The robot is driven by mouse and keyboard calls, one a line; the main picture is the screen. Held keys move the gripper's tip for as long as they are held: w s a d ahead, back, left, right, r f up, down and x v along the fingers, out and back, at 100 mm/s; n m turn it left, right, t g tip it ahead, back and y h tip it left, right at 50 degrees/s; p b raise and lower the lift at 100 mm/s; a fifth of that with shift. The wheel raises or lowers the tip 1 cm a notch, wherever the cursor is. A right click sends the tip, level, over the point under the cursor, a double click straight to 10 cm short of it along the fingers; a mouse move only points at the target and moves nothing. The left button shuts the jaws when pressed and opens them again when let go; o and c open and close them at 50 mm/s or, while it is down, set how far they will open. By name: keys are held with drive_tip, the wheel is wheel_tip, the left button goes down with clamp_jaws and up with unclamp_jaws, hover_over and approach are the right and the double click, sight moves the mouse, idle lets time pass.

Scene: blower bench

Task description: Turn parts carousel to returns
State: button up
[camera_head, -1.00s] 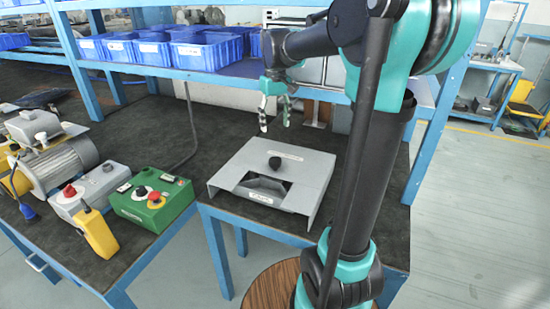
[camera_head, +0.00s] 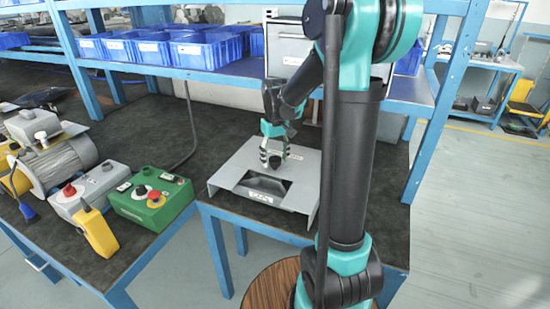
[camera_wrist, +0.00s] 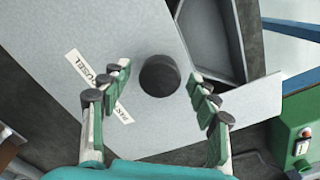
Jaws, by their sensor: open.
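The parts carousel is a grey box (camera_head: 235,178) on the bench, with a dark opening (camera_head: 264,186) in its sloped top and a label on its front edge. A round black knob (camera_wrist: 159,75) stands on its top plate, beside a partly readable label ending in "OUSEL" (camera_wrist: 97,83). My gripper (camera_head: 274,160) is over the knob, pointing down. In the wrist view my gripper (camera_wrist: 160,108) is open, with one finger on each side of the knob and gaps between. In the head view the fingers mostly hide the knob.
A green control box (camera_head: 152,198) with red and black buttons stands left of the carousel. A grey box (camera_head: 90,190), a yellow pendant (camera_head: 97,232) and a motor (camera_head: 62,165) are further left. A shelf with blue bins (camera_head: 190,50) overhangs behind.

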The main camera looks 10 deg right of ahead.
drive_tip(key=shift+c, duration=0.5)
clamp_jaws()
